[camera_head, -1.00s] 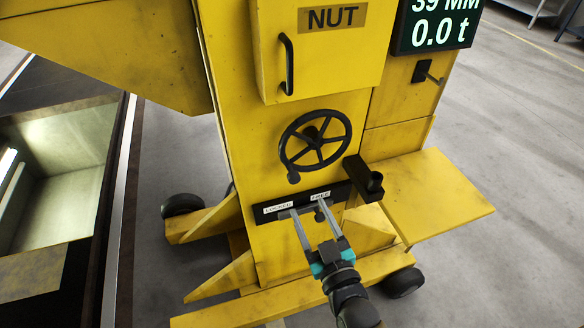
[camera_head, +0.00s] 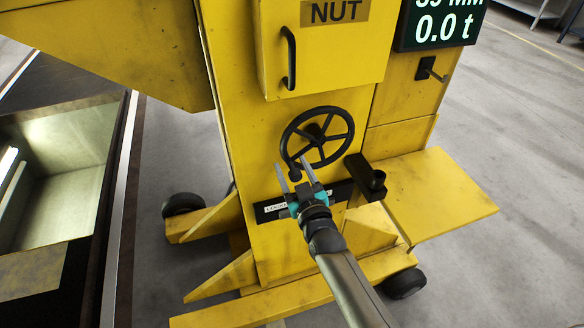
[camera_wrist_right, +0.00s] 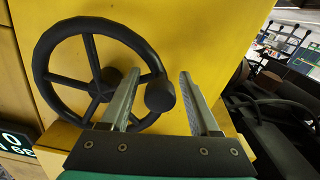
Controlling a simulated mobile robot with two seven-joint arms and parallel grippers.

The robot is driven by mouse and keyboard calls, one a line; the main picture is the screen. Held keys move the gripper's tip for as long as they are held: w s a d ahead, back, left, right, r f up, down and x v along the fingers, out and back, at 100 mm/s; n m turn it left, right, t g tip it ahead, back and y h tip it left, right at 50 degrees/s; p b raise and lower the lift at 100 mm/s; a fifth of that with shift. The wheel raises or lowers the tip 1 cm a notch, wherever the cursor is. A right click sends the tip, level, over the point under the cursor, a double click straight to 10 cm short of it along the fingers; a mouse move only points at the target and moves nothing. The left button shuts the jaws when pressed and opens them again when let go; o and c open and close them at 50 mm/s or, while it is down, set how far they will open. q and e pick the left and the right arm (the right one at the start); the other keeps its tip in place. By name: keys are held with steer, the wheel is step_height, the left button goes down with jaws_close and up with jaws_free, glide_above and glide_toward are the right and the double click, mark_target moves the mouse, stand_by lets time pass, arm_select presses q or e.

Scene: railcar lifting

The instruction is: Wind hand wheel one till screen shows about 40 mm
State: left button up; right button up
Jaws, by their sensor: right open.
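The black spoked hand wheel (camera_head: 336,113) is on the front of the yellow column, and it also shows in the right wrist view (camera_wrist_right: 46,62). Its round handle knob (camera_wrist_right: 160,96) is at the wheel's lower left in the head view. My right gripper (camera_head: 293,168) is open just below the wheel. In the wrist view the knob appears between its two fingers (camera_wrist_right: 158,88), with no clear contact. The screen (camera_head: 441,22) is at the top right. Its upper line is cut off but looks like 39 MM, and its lower line reads 0.0 t. My left gripper is out of view.
A black label plate (camera_head: 268,211) is below the wheel, partly behind my gripper. A black socket-like bracket (camera_head: 366,175) sticks out right of it. A yellow door with a NUT label (camera_head: 334,11) is above. A small crank (camera_head: 431,70) is under the screen. A yellow shelf (camera_head: 440,195) juts out right.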

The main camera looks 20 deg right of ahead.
steer(key=shift+f, duration=0.1)
jaws_close()
stand_by(0.5)
